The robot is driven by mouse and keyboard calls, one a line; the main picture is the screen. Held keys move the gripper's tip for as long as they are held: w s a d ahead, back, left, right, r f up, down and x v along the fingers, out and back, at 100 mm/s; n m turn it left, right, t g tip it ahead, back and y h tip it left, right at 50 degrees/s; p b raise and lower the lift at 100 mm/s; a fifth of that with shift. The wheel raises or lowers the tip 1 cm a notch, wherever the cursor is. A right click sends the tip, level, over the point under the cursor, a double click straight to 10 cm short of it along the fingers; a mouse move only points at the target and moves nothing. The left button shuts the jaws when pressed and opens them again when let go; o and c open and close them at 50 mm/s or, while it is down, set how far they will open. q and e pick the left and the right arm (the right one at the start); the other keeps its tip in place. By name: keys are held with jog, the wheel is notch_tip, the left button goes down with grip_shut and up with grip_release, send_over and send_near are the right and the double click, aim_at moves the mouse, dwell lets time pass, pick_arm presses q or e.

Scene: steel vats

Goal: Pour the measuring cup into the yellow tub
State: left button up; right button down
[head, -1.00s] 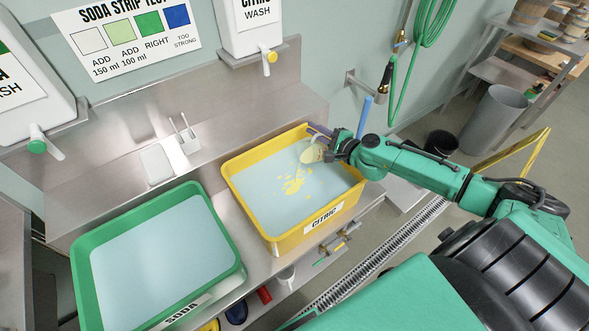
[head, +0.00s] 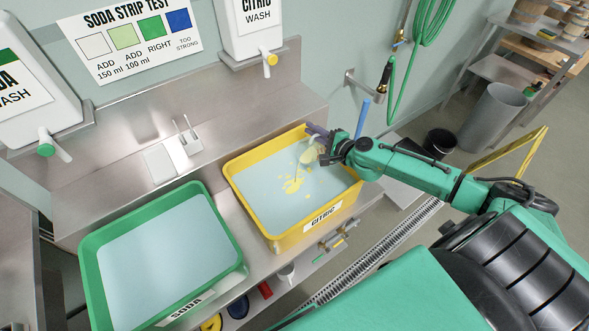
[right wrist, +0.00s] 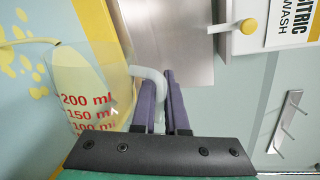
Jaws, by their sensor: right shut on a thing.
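The yellow tub (head: 291,235) labelled CITRIC stands on the steel counter in the head view, holding pale blue liquid with yellow patches on its surface. My right gripper (head: 322,138) is over the tub's far right part. In the right wrist view its purple fingers (right wrist: 165,105) are shut on the handle of the clear measuring cup (right wrist: 85,85). The cup (head: 309,155) is tilted over the tub, and yellow liquid shows in it near its red 200, 150 and 100 ml marks. How much liquid is left is hard to tell. My left gripper is out of view.
A green tub (head: 243,275) labelled SODA stands left of the yellow one. A citric wash dispenser (head: 250,25) hangs on the wall behind, and a hose (head: 428,30) hangs to the right. A blue upright handle (head: 364,115) is just behind my right gripper.

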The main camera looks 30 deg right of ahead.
aim_at(302, 143)
jog(key=shift+s+a+r+n+h+p, duration=0.1)
jog(key=shift+a+r+n+p, duration=0.25)
jog(key=shift+p, duration=0.4)
jog(key=shift+a+n+h+p, duration=0.1)
jog(key=shift+a+p, duration=0.35)
jog(key=shift+p, duration=0.35)
jog(key=shift+s+a+r+n+h+p, duration=0.1)
jog(key=shift+a+r+n+p, duration=0.25)
jog(key=shift+p, duration=0.4)
jog(key=shift+f, duration=0.15)
jog(key=shift+a+r+n, duration=0.35)
jog(key=shift+a+n, duration=0.35)
jog(key=shift+a, duration=0.1)
